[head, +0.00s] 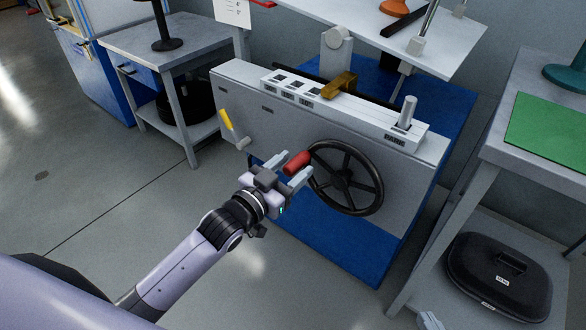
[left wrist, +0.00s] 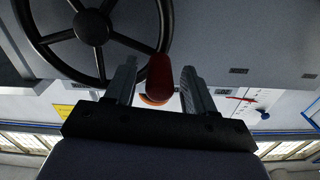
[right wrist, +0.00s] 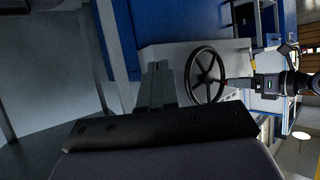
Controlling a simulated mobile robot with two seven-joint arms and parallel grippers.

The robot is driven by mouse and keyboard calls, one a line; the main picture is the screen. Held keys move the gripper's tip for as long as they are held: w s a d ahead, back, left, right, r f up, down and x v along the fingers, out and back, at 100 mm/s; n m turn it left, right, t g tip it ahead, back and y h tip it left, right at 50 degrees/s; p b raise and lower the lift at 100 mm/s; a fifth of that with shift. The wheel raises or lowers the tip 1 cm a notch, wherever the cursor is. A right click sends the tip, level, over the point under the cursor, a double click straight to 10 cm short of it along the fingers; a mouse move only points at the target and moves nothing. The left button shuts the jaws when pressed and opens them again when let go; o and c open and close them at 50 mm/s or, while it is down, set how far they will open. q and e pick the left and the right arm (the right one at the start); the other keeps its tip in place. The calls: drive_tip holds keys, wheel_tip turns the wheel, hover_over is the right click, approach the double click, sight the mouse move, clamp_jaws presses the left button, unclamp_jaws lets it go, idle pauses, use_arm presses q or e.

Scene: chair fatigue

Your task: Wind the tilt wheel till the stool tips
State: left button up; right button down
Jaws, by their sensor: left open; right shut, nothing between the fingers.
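The black spoked wheel (head: 369,187) is on the front of the grey test machine (head: 290,118). Its red handle (head: 298,161) sticks out at the wheel's left rim. My left gripper (head: 289,171) is open at the handle. In the left wrist view the red handle (left wrist: 160,72) lies between the two parted fingers (left wrist: 159,88); contact cannot be told. My right gripper (right wrist: 157,85) is shut and empty, apart from the wheel, which also shows in the right wrist view (right wrist: 206,75). A pale tilted plate (head: 435,48) is above the machine; no whole stool is recognisable.
A yellow-handled lever (head: 227,120) is left of the wheel on the machine's front. A bench with a green mat (head: 548,122) stands at the right, a black case (head: 497,278) on its lower shelf. A grey table (head: 160,42) stands at the left. The floor in front is clear.

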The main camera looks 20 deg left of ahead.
use_arm(q)
drive_tip(key=shift+w+d, duration=0.15)
drive_tip(key=shift+w, duration=0.15)
clamp_jaws()
drive_tip(key=shift+d+r+p, duration=0.1)
drive_tip(key=shift+r+p, duration=0.25)
drive_tip(key=shift+p, duration=0.15)
drive_tip(key=shift+r+m+p, duration=0.25)
drive_tip(key=shift+m+p, duration=0.25)
drive_tip(key=shift+s+d+r+m+p, duration=0.15)
drive_tip(key=shift+d+r+m+p, duration=0.2)
drive_tip(key=shift+m+p, duration=0.5)
drive_tip(key=shift+c, duration=0.6)
unclamp_jaws()
drive_tip(key=shift+o, duration=0.6)
use_arm(e)
drive_tip(key=shift+s+d+f+m+g+h, duration=0.15)
drive_tip(key=shift+s+d+f+h, duration=0.1)
drive_tip(key=shift+d, duration=0.3)
drive_tip(key=shift+s+d+f+m+g+h, duration=0.15)
drive_tip(key=shift+s+d+f, duration=0.1)
drive_tip(key=shift+d, duration=0.3)
